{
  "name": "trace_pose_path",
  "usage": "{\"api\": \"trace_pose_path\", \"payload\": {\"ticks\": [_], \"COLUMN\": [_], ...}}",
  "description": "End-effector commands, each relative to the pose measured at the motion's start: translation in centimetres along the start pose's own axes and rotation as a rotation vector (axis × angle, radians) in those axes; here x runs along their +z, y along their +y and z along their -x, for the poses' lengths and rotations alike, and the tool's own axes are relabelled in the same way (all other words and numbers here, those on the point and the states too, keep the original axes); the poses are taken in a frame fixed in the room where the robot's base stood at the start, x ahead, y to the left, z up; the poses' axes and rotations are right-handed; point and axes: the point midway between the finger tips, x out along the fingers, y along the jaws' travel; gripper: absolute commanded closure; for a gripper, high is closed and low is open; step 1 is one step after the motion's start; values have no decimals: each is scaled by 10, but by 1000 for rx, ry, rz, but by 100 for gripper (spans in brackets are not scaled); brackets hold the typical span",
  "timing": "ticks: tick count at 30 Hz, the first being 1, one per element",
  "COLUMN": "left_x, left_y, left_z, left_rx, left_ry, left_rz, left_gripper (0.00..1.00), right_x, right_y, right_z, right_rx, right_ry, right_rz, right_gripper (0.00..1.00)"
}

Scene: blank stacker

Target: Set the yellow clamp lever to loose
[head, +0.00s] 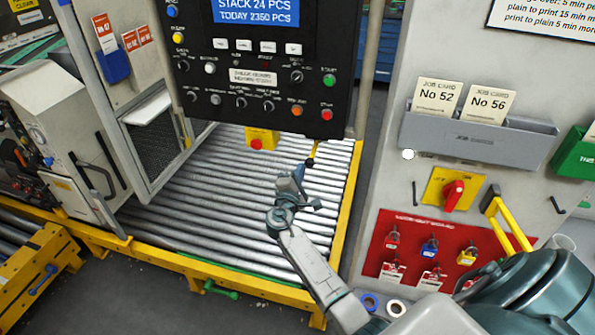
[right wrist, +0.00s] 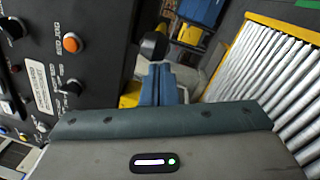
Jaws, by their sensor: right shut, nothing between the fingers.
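A short yellow lever (head: 316,148) with a black knob (head: 310,162) hangs below the right end of the black control panel; I take it to be the clamp lever. My right gripper (head: 299,172) is just below and left of the knob, over the rollers. In the right wrist view its blue fingers (right wrist: 158,82) are shut with nothing between them. The black knob (right wrist: 153,45) shows just beyond the fingertips; whether they touch it I cannot tell. The lever's setting marks cannot be made out. My left gripper is not in view.
The control panel (head: 255,85) with buttons and knobs hangs close above the gripper. A yellow box with a red button (head: 262,139) is to the left. The roller conveyor (head: 215,190) lies below. A grey cabinet (head: 385,190) with a red lockout board (head: 410,226) stands at right.

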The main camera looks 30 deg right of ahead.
Motion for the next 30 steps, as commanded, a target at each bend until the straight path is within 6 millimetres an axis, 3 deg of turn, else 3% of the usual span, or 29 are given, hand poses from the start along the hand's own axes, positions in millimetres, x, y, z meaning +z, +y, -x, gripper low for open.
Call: {"api": "trace_pose_path", "payload": {"ticks": [8,19,30], "left_x": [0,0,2], "left_y": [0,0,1], "left_z": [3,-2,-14], "left_rx": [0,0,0], "left_ry": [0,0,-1], "left_rz": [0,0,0], "left_gripper": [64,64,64], "right_x": [15,56,86], "right_y": [-5,-24,-37], "right_z": [0,-5,-16], "right_rx": [31,132,130], "right_ry": [72,318,320], "right_rz": [-4,-24,-29], "right_gripper": [100,100,100]}}
